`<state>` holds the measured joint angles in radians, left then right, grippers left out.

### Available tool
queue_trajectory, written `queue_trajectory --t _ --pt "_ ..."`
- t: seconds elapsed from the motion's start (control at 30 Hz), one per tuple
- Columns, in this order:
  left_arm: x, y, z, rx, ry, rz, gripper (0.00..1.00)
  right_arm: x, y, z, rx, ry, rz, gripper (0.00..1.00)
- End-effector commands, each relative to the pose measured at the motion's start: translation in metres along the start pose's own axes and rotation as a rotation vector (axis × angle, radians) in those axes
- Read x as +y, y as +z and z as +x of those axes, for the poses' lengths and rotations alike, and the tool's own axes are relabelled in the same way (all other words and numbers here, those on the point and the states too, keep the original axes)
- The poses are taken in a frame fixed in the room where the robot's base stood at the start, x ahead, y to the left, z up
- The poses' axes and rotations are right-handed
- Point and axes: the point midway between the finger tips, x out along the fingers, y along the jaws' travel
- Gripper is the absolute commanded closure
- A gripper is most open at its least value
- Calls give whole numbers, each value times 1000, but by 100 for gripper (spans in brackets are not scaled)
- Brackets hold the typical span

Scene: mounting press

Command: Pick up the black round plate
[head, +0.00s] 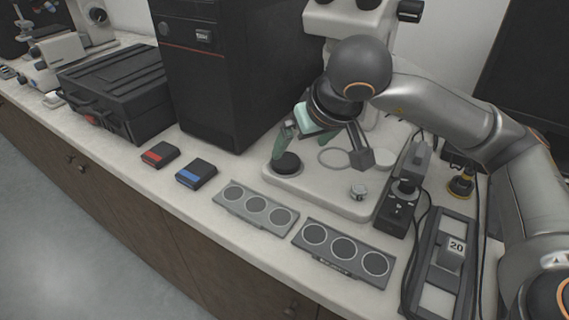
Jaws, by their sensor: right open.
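The black round plate (286,164) lies flat at the left end of the pale base (330,198) of a microscope-like device. My right gripper (284,146) is open. Its greenish fingers reach down from the upper right, with a fingertip just above and behind the plate. I cannot tell whether the fingertip touches the plate. The gripper body partly hides the device's middle. My left gripper is not in view.
Two trays with round recesses, a grey one (255,206) and a darker one (343,252), lie in front. A red-marked box (160,154) and a blue-marked box (196,173) lie left. A black tower (215,75) stands behind; a black control box (398,205) stands right.

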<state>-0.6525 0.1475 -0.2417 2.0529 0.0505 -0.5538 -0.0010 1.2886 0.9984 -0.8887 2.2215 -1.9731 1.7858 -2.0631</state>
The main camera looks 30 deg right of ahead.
Motion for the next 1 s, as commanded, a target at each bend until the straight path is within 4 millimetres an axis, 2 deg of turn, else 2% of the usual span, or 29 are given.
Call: queue_trajectory --t 0.03,0.1,0.33,0.6,0.9,1.0 --pt "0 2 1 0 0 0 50 0 2 11 -4 1 0 0" --pt "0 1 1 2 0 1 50 0 1 20 -2 -1 0 0" --pt "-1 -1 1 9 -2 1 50 -2 0 37 -2 -1 0 0" --pt "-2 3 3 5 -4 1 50 -5 -2 75 -2 0 0 0" --pt "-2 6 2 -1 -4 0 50 -5 -2 81 1 -1 -1 0" --pt "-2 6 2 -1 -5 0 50 -5 -2 80 1 -1 -1 9"
